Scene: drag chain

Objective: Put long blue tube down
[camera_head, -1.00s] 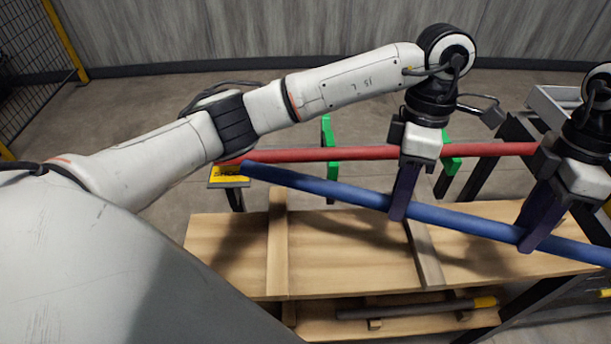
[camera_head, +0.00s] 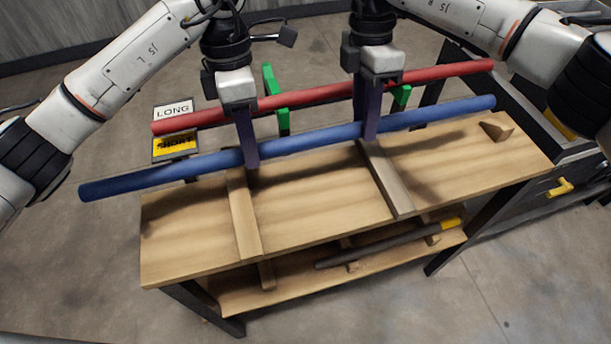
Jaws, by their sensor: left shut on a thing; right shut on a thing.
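The long blue tube (camera_head: 310,140) runs across the head view, tilted with its left end lower in the picture. My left gripper (camera_head: 249,158) is shut on it left of its middle. My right gripper (camera_head: 371,130) is shut on it right of its middle. The tube appears close above the back part of the wooden bench (camera_head: 310,210). Whether it touches the wooden strips on the bench cannot be told. The purple fingers hide short pieces of the tube.
A red tube (camera_head: 320,94) lies on green holders (camera_head: 282,109) behind the blue one. Signs reading LONG (camera_head: 174,112) and SHORT (camera_head: 175,145) stand at the left. A dark rod with a yellow end (camera_head: 380,250) lies on the lower shelf. A dark cabinet (camera_head: 540,165) stands at the right.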

